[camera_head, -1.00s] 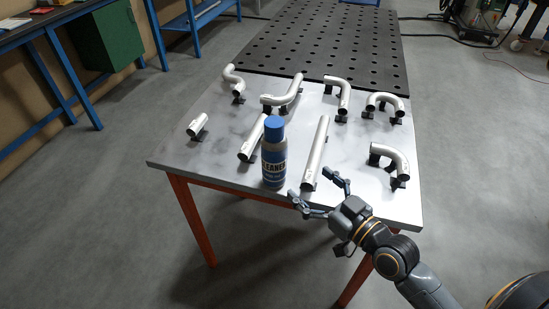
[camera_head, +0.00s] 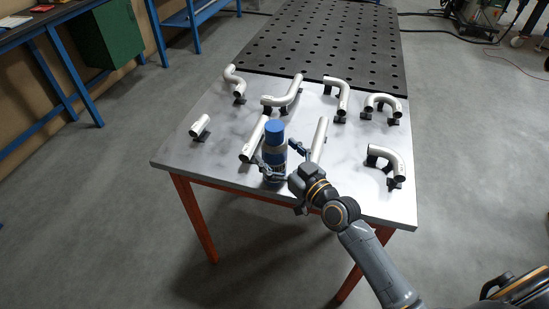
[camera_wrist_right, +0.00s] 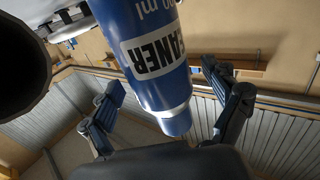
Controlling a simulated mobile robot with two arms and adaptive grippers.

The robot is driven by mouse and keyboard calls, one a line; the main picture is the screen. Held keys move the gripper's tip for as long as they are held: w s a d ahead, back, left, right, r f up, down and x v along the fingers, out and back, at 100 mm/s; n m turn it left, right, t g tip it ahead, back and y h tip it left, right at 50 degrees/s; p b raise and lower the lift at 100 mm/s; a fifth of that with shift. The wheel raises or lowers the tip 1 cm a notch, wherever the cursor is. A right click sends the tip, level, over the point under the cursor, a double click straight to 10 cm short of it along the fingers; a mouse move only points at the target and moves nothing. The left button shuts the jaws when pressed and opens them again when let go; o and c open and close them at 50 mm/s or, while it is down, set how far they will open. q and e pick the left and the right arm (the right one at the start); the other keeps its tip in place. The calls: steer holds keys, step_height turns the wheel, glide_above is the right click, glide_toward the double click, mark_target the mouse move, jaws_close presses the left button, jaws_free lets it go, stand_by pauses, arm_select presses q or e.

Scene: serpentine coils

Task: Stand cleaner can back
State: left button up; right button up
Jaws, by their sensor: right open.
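The cleaner can (camera_head: 274,136) is blue with a grey band and a blue cap, and stands upright near the front edge of the metal table (camera_head: 213,165). My right gripper (camera_head: 280,160) is open at the can, with one finger at its left front and the other at its right. In the right wrist view the can (camera_wrist_right: 152,50) shows its label between the two open fingers (camera_wrist_right: 172,105), with gaps on both sides. My left gripper is not in view.
Several bent tubes (camera_head: 385,160) rest on holders behind and to the right. The table's front left corner is clear.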

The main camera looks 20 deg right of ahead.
steer(key=shift+w+a, duration=0.25)
steer(key=shift+w, duration=0.45)
steer(key=shift+s, duration=0.1)
steer(key=shift+c, duration=1)
steer(key=c, duration=1.5)
jaws_close()
steer(key=shift+r, duration=0.1)
